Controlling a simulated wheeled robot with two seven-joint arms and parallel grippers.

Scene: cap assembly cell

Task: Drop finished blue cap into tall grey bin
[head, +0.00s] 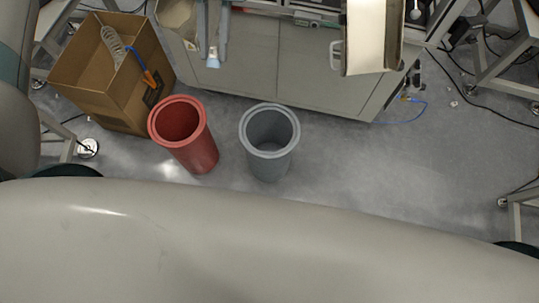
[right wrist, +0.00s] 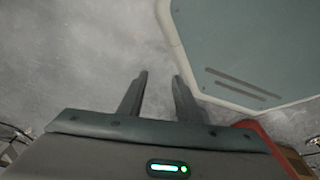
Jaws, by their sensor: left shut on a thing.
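The tall grey bin (head: 268,168) stands on the floor near the middle of the head view, its round mouth open upward. I see nothing inside it but its grey walls. My left gripper (head: 213,57) is at the top of the head view, up and left of the grey bin's mouth. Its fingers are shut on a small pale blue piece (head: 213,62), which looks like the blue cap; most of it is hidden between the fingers. My right gripper (right wrist: 160,75) shows in the right wrist view with its fingers apart and nothing between them.
A red bin (head: 200,152) stands just left of the grey one. A cardboard box (head: 115,85) with a coiled hose and an orange-and-blue tool is farther left. A grey cabinet (head: 275,75) runs behind the bins. Floor right of the grey bin is clear.

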